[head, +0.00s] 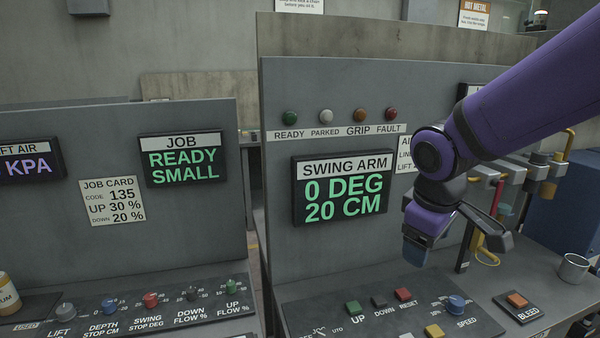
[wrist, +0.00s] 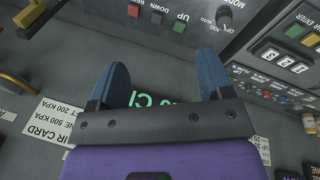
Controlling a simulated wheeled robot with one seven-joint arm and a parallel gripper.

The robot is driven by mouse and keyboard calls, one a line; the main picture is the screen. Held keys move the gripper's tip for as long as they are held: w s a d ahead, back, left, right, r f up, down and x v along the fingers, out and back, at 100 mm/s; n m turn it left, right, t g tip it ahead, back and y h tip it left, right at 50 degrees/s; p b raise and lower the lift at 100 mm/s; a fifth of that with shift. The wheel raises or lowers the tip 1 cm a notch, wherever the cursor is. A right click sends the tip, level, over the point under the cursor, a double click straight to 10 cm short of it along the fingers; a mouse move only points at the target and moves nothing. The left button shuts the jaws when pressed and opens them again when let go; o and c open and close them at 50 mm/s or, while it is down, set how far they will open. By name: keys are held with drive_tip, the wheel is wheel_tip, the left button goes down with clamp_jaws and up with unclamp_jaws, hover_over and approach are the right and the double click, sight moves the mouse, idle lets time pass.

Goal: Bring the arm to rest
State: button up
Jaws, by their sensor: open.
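The swing arm display (head: 344,190) on the grey panel reads 0 DEG and 20 CM. Above it are a green READY lamp (head: 290,117), a white PARKED lamp (head: 326,115), an orange GRIP lamp (head: 360,114) and a red FAULT lamp (head: 391,114). Whether any is lit is unclear. On the console below are a green UP button (head: 352,307), a black DOWN button (head: 379,302) and a red RESET button (head: 404,294). My gripper (head: 416,252) hangs above the console, pointing down, apart from the buttons. In the wrist view its blue fingers (wrist: 163,84) are spread and empty.
A yellow button (head: 433,331) and blue SPEED knob (head: 457,304) share the console. Right are an orange BLEED button (head: 517,300), a metal cup (head: 573,268) and hooked tools on a rack. Left, the job display (head: 182,160) reads READY SMALL above several knobs.

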drive_tip(key=s+d+r+m+t, duration=0.1)
drive_tip(key=s+d+r+m, duration=0.3)
drive_tip(key=s, duration=0.3)
drive_tip(key=s+d+r+m+t+y, duration=0.1)
drive_tip(key=s+d+r+m, duration=0.3)
drive_tip(key=s, duration=0.3)
drive_tip(key=shift+s+d+r, duration=0.2)
drive_tip(key=shift+d+r, duration=0.25)
drive_tip(key=shift+d, duration=0.05)
